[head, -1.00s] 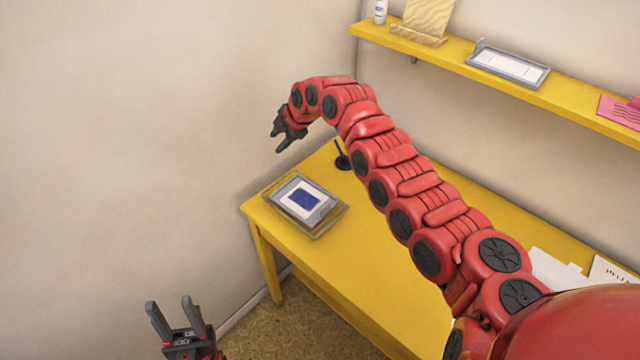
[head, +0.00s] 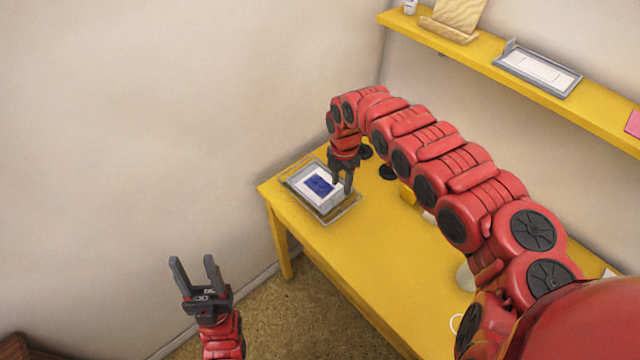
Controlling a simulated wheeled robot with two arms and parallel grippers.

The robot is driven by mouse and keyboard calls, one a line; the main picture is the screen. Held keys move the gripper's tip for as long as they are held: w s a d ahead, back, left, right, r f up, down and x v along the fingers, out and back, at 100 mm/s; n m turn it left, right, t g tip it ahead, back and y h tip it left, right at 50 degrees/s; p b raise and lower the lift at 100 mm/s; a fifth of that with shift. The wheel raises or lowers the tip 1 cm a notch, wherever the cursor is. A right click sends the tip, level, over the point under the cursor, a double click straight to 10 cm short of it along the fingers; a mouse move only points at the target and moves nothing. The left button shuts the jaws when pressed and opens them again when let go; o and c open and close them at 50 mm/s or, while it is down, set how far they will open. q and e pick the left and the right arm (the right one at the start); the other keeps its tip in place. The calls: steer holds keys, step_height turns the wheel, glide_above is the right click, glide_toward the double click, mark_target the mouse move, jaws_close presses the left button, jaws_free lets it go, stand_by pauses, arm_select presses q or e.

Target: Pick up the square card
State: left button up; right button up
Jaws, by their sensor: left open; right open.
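What looks like the square card (head: 319,185), white with a dark blue square on it, lies in a grey tray (head: 343,217) at the far left end of the yellow table. My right gripper (head: 342,189) points down, open, over the right side of the card and tray. It hides part of that side. I cannot tell if the fingers touch the card. My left gripper (head: 193,260) is open and empty, pointing up, off the table to the lower left.
The yellow table (head: 345,255) is bare in front of the tray. A yellow wall shelf (head: 480,60) holds a grey tray (head: 538,68) and a wooden stand (head: 450,28). Walls close in behind the table.

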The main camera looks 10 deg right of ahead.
mark_target(342, 192)
steer(key=shift+w+d+f+p, duration=0.1)
steer(key=shift+f+p, duration=0.25)
steer(key=shift+f, duration=1.1)
steer(key=shift+d+f+p, duration=0.1)
steer(key=shift+f+p, duration=0.25)
steer(key=shift+f, duration=1.1)
jaws_close()
